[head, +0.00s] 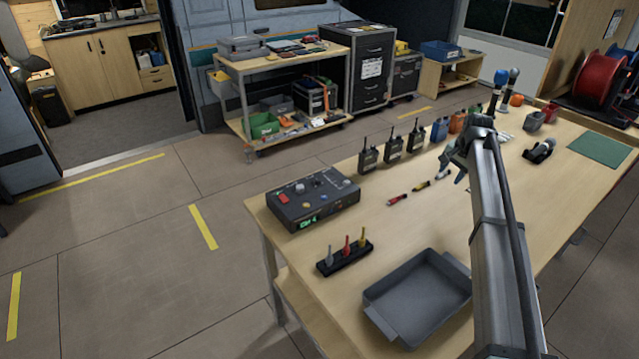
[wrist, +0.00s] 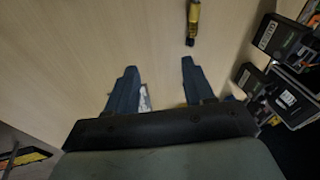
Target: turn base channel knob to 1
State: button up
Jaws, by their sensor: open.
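The dark base unit (head: 312,200) sits at the near left corner of the wooden table. Its top has a red button, a pale knob (head: 300,187) and smaller blue and yellow controls; I cannot tell for sure which is the channel knob. A green display (head: 308,222) on its front seems to read CH 4, but it is small. My gripper (head: 457,163) is above the table, well to the right of the unit. In the wrist view my gripper (wrist: 158,66) has its two blue-grey fingers apart with no object held. The base unit is not recognisable there.
Several walkie-talkies (head: 393,144) stand behind the unit. Red and yellow small tubes (head: 397,199) lie between it and my gripper. A yellow cylinder (wrist: 192,22) lies beyond my fingers.

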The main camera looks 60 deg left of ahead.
jog(key=s+a+r+n+g+h, duration=0.1)
jog(key=s+a+r+n, duration=0.1)
jog(key=s+a, duration=0.7)
jog(key=s+a+r+n+g, duration=0.1)
jog(key=s+a+r, duration=0.2)
jog(key=s+a, duration=0.6)
notch_tip(320, 180, up, 4)
jog(key=n+h, duration=0.2)
jog(key=n, duration=0.1)
send_over(300, 187)
notch_tip(300, 187, down, 13)
jog(key=shift+r, duration=0.1)
grip_shut()
